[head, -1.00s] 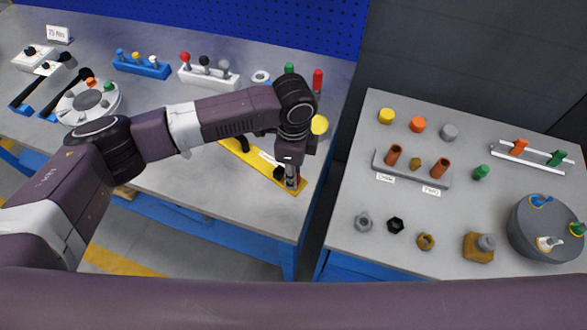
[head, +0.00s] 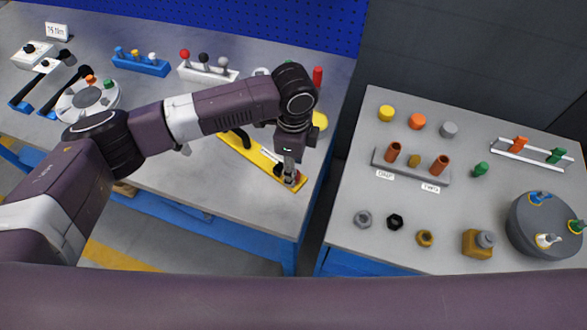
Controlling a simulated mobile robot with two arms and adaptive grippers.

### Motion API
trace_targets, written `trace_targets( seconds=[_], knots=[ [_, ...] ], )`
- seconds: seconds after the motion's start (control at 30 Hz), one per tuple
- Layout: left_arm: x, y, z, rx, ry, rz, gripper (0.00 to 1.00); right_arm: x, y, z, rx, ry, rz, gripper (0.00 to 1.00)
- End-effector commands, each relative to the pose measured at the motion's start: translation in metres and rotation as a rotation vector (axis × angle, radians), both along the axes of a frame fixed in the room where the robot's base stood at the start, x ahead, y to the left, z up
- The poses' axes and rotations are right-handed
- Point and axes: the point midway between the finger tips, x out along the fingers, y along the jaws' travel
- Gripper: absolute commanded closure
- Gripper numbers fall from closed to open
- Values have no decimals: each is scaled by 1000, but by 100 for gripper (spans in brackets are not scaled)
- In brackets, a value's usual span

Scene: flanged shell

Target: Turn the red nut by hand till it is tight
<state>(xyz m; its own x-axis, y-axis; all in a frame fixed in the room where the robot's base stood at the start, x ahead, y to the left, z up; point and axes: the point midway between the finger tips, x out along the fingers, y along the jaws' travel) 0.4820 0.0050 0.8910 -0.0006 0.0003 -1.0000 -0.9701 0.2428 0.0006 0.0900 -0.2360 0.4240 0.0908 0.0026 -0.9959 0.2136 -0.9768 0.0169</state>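My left arm comes in from the left, and its gripper (head: 289,178) points down over the right end of a yellow plate (head: 250,151) on the left bench. The fingertips are at or just above small fittings there, with a dark knob close beside them. The fingers are too small and too covered to show how far apart they are. I cannot make out the red nut clearly; the gripper may hide it. A red upright piece (head: 318,76) stands behind the wrist, but I cannot tell that it is a nut. My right gripper is not in view.
The left bench (head: 215,187) is bare in front of the yellow plate. Behind are a blue lever block (head: 141,63), a white lever block (head: 207,71) and a round dial stand (head: 87,100). Across a gap, the right bench (head: 340,245) holds several nuts, caps and a grey drum (head: 546,228).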

Motion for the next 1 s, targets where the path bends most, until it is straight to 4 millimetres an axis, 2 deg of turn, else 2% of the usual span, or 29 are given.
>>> trace_targets(
  seconds=[0.3, 0.5, 0.67, 1.0],
  knots=[
    [1, -1, 68, -3, -3, -2, 57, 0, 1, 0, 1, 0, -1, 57],
    [0, 0, 95, -1, -2, -1, 57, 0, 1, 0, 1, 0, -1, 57],
    [0, 0, 103, 0, -1, -2, 57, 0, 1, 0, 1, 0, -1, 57],
    [0, 0, 103, 0, -1, -2, 57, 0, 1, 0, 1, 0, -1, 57]
  ],
)
